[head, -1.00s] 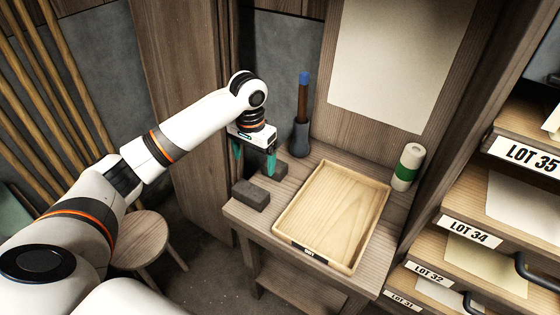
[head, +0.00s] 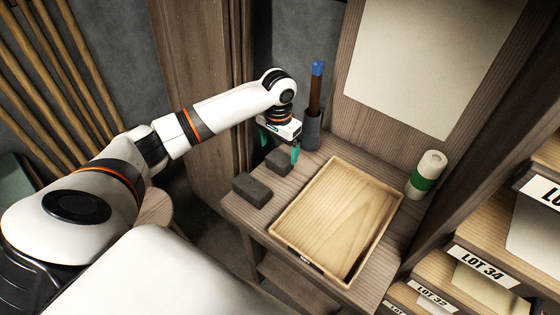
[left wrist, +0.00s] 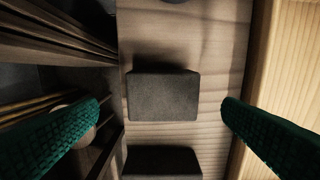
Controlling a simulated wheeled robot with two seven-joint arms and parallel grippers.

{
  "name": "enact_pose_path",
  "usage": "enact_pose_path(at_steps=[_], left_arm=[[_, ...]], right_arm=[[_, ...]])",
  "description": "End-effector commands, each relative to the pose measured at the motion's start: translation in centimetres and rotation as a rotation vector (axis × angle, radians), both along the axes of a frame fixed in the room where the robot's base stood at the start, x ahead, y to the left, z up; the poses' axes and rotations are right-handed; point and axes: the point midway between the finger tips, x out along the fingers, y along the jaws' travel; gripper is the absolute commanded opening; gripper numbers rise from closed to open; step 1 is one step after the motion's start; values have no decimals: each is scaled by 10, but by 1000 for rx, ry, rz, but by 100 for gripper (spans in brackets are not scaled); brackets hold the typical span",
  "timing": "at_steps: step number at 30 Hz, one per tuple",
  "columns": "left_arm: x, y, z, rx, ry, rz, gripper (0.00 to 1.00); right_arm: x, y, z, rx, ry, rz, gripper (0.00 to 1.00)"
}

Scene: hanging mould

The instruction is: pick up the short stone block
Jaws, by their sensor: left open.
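Two dark grey stone blocks lie on the wooden bench, left of the tray. The shorter block (head: 280,162) is the far one; the longer block (head: 252,190) is nearer the bench's front edge. My left gripper (head: 279,146) is open and empty, pointing down over the short block. In the left wrist view the short block (left wrist: 163,97) lies between the two green fingers (left wrist: 163,106), with a gap on each side. The other block (left wrist: 161,163) is cut off at that view's bottom edge. My right gripper is not in view.
A shallow wooden tray (head: 284,236) stands right of the blocks. A dark holder with a blue-tipped stick (head: 314,88) stands close behind the gripper. A white and green roll (head: 426,175) stands at the back right. Labelled shelves (head: 480,262) are at the right.

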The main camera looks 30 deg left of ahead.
Motion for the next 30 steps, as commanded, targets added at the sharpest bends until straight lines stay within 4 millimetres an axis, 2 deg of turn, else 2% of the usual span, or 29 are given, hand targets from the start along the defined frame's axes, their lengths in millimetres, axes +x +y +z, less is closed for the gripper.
enact_pose_path(at_steps=[12,20,30], left_arm=[[1,-3,-50,0,1,0,89],[1,-2,-53,1,0,-1,89],[1,-2,-52,1,0,-1,33]], right_arm=[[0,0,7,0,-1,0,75],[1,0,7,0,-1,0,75],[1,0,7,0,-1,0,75]])
